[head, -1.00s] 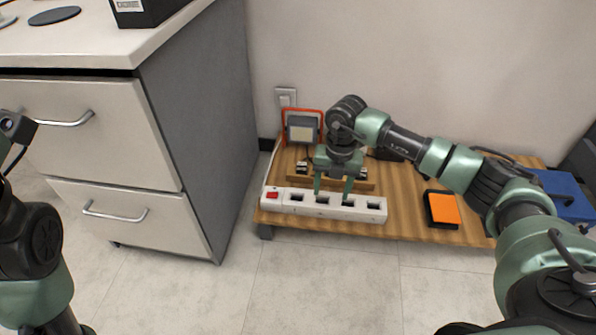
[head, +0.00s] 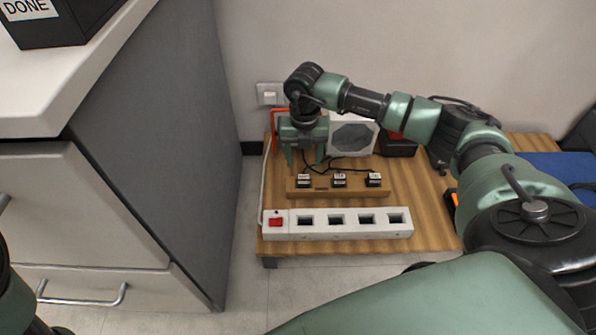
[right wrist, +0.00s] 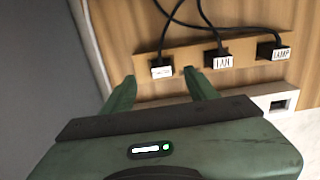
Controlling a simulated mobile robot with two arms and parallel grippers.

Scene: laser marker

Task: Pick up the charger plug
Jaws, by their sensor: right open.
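Three white-faced plugs sit in a row on a wooden rack (head: 330,189). The wrist view reads FAN on the middle plug (right wrist: 218,60) and LAMP on the right plug (right wrist: 273,51). The label on the left plug (head: 304,181) is too blurred to read; by elimination it may be the charger plug. My right gripper (head: 304,160) is open and empty, fingers pointing down, just behind the left plug in the head view. In the right wrist view, the left plug (right wrist: 162,68) shows between and just beyond the open fingertips (right wrist: 160,77). My left gripper is out of view.
A white power strip (head: 385,232) with a red switch and several empty sockets lies in front of the rack on a low wooden table (head: 430,200). A grey fan-like box (head: 354,136) stands behind. A drawer cabinet (head: 165,150) rises close on the left.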

